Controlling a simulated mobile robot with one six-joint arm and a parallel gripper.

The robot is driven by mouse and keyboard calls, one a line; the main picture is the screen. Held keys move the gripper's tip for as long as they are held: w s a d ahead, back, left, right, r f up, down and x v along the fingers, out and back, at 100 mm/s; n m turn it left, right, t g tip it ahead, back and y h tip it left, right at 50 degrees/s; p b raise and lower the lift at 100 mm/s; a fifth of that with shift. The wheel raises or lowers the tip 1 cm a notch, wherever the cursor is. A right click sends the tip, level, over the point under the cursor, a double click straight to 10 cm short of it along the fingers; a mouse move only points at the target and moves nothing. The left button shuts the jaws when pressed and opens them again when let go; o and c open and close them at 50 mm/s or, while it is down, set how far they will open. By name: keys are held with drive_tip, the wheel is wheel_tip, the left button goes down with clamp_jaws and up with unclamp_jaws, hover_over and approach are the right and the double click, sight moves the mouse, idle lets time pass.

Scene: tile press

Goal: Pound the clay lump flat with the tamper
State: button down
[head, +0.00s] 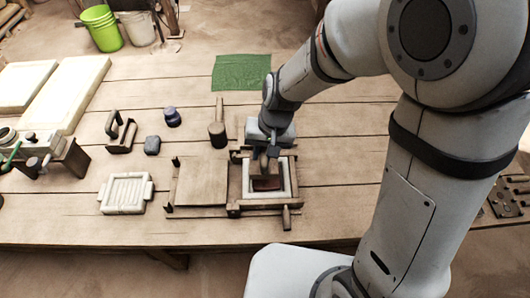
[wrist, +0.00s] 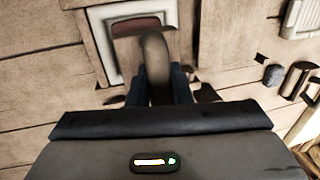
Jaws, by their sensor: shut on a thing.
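My gripper (head: 266,149) is shut on a rounded brown-grey handle, which I take to be the tamper (wrist: 155,66); its lower end is hard to make out. In the head view it is over the back part of a pale square mould (head: 249,189) set in a wooden press frame. A dark reddish-brown mass, seemingly the clay lump (head: 267,184), shows in the mould's recess just in front of the tamper. It also shows in the wrist view (wrist: 136,27), beyond the handle. I cannot tell whether the tamper touches the clay.
The press's wooden board (head: 202,183) lies open left of the mould. A wooden mallet (head: 217,132), a green cloth (head: 241,72), a dark blue jar (head: 172,117), a grey lump (head: 152,145) and a white tray (head: 126,193) lie around.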

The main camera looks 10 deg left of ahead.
drive_tip(key=shift+a+v, duration=0.2)
drive_tip(key=shift+v, duration=0.85)
drive_tip(key=shift+f, duration=0.1)
drive_tip(key=shift+d+f, duration=0.1)
drive_tip(key=shift+w+d+f+b, duration=0.1)
drive_tip(key=shift+d+b, duration=0.1)
drive_tip(key=shift+d, duration=0.15)
drive_tip(key=shift+w+d+f+b, duration=0.1)
drive_tip(key=shift+d+b, duration=0.05)
drive_tip(key=shift+d, duration=0.2)
drive_tip(key=b+x, duration=0.2)
drive_tip(key=x, duration=0.1)
drive_tip(key=d+b+x, duration=0.1)
drive_tip(key=b+x, duration=0.2)
drive_tip(key=shift+w+f+b, duration=0.1)
drive_tip(key=shift+f+b, duration=0.2)
drive_tip(key=shift+b, duration=0.05)
drive_tip(key=p+v, duration=0.2)
drive_tip(key=v, duration=0.1)
drive_tip(key=a+p+v, duration=0.1)
drive_tip(key=p+v, duration=0.2)
drive_tip(key=shift+s+r+p, duration=0.2)
drive_tip(key=shift+r+p, duration=0.15)
drive_tip(key=shift+r, duration=0.2)
drive_tip(key=shift+f, duration=0.2)
